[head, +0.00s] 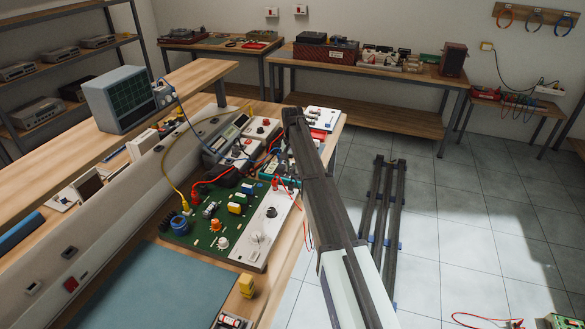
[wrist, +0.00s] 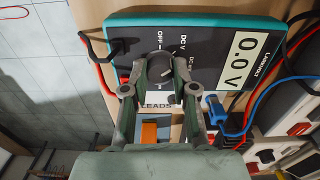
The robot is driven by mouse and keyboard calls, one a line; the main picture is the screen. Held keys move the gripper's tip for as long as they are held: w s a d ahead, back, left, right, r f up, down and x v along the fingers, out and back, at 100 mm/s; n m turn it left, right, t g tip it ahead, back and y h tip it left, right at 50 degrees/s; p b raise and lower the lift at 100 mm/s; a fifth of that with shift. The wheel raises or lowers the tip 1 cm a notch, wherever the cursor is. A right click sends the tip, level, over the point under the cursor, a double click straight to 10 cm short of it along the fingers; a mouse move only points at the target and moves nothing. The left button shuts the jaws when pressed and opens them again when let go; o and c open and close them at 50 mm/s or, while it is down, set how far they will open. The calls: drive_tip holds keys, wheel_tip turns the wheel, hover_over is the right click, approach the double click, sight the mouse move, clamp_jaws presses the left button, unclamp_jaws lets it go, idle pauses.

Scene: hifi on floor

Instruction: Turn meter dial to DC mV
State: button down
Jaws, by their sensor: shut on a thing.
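The meter (wrist: 215,30) is a teal-rimmed, dark-faced box in the wrist view. Its display (wrist: 242,62) reads 0.0 V. Its dial (wrist: 160,66) is a dark round knob, partly hidden by my fingers. The labels OFF, DC V and part of another DC label show around it. My gripper (wrist: 162,74) has its two fingertips closed on opposite sides of the dial. Which mark the dial points to is not clear. In the head view my arm covers the gripper and most of the area around the meter.
Black, red and blue leads run around the meter; a blue plug (wrist: 214,106) is close to the right finger. In the head view a green circuit board (head: 205,238) and a blue mat (head: 150,285) lie on the bench. Open tiled floor (head: 440,215) lies to the right.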

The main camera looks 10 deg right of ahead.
sight(293, 168)
drive_tip(key=m, duration=0.7)
drive_tip(key=shift+b, duration=0.3)
idle(0.3)
drive_tip(key=c, duration=0.9)
unclamp_jaws()
drive_tip(key=shift+r, duration=0.1)
wheel_tip(293, 168, up, 12)
drive_tip(key=shift+f, duration=0.1)
drive_tip(key=shift+s, duration=0.1)
